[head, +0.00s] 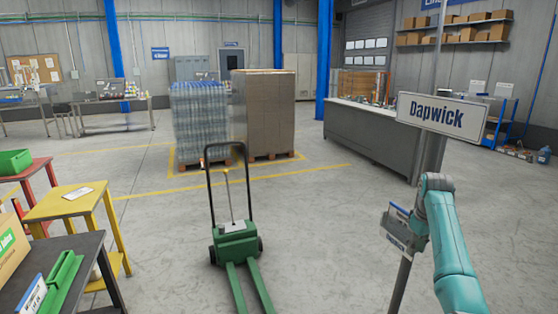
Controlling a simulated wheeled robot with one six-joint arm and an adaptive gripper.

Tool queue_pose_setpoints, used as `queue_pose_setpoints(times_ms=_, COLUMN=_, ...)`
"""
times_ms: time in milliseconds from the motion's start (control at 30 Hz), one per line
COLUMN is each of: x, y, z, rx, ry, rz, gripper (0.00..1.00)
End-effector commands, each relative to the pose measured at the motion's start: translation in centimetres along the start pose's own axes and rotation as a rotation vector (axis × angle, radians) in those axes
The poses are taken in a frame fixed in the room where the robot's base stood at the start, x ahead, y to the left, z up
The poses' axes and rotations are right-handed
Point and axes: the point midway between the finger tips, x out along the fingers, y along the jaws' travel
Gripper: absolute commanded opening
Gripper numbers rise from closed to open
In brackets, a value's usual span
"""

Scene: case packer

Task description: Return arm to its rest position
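My teal arm (447,240) shows at the lower right, its upper link bent near the top and running down out of the frame.
A "Dapwick" sign (442,115) stands on a post at right. A green pallet truck (237,243) is at the centre front. Wrapped bottles (201,118) and a boxed pallet (264,113) stand behind. A yellow table (66,203) is at left. Floor between is open.

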Motion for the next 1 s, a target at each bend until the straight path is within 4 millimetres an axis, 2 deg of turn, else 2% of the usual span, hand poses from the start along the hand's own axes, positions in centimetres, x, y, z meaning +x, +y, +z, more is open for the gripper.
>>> queue_pose_setpoints(times_ms=33, x=2.7, y=-0.8, z=0.4, rx=0.003, ry=0.009, rz=0.006, gripper=0.31)
queue_pose_setpoints(times_ms=200, x=10.2, y=-3.4, z=1.4, rx=0.023, ry=0.071, rz=0.043, gripper=0.31)
queue_pose_setpoints(times_ms=500, x=21.2, y=-8.9, z=5.2, rx=0.058, ry=0.184, rz=0.098, gripper=0.31)
queue_pose_setpoints(times_ms=800, x=29.2, y=-15.2, z=11.1, rx=0.093, ry=0.302, rz=0.144, gripper=0.31)
queue_pose_setpoints(times_ms=1000, x=32.6, y=-19.6, z=16.0, rx=0.116, ry=0.383, rz=0.168, gripper=0.31)
